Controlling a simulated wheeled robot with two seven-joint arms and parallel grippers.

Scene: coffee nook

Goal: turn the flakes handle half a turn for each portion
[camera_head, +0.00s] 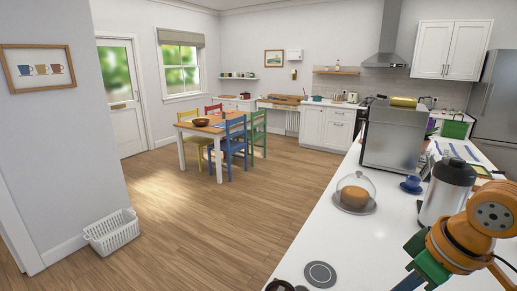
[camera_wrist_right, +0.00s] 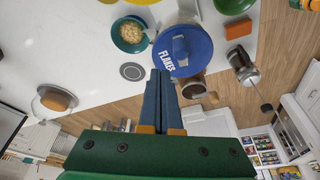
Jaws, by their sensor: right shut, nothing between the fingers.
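In the right wrist view, the blue round flakes part (camera_wrist_right: 185,51), marked FLAKES, has a raised bar across its face, which looks like the handle. A teal bowl (camera_wrist_right: 130,34) with pale flakes in it stands just left of it. My right gripper (camera_wrist_right: 160,73) is shut and empty, its blue fingers pointing at the lower left edge of the blue part. I cannot tell whether they touch it. In the head view, only the green body and part of a blue finger of this gripper show at the lower right. My left gripper is not in view.
A grey disc (camera_wrist_right: 132,71) lies on the white counter, with a domed cake (camera_head: 354,192) further along. A steel jug (camera_head: 447,190) and a blue cup (camera_head: 411,184) stand near my right arm. An orange block (camera_wrist_right: 238,28) and a green bowl (camera_wrist_right: 232,5) lie beyond the flakes part.

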